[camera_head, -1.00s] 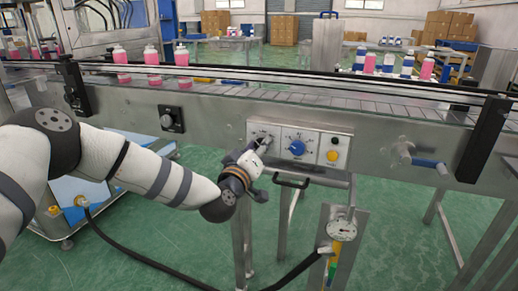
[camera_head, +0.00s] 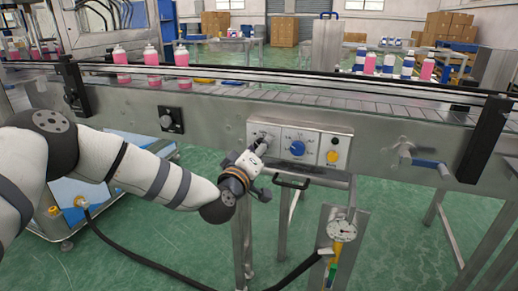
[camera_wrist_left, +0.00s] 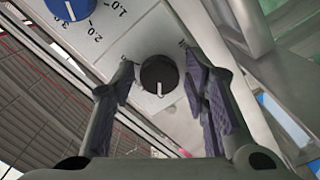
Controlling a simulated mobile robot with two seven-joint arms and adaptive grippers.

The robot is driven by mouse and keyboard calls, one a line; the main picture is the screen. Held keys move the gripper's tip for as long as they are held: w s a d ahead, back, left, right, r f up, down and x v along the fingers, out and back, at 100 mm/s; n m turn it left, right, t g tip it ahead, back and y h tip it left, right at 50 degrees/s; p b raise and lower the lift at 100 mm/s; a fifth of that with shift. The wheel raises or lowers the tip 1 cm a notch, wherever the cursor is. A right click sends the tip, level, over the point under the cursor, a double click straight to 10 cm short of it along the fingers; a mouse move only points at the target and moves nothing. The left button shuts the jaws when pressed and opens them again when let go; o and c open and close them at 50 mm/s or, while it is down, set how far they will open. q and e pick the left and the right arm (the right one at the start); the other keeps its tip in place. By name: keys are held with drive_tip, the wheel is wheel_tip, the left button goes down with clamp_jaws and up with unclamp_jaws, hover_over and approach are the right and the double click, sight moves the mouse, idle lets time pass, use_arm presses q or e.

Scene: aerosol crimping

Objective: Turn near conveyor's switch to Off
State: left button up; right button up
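The near conveyor's switch is a black round knob with a white pointer line (camera_wrist_left: 159,76) on the white control panel (camera_head: 316,140). In the left wrist view the knob lies between the two fingers of my left gripper (camera_wrist_left: 161,95). The fingers are spread, with a gap on each side of the knob. In the head view my left gripper (camera_head: 262,146) reaches the left end of the panel and hides the knob there. Small marks stand beside the knob, but I cannot read them. My right gripper is in neither view.
A blue dial (camera_head: 297,148) and a yellow button (camera_head: 333,156) sit to the right on the panel. A black handle (camera_head: 291,181) sticks out below it. Pink bottles (camera_head: 151,56) stand on the conveyor (camera_head: 215,103). A gauge (camera_head: 342,229) hangs below the panel.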

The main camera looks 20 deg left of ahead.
use_arm(q)
drive_tip(key=s, duration=1.2)
drive_tip(key=shift+a, duration=0.25)
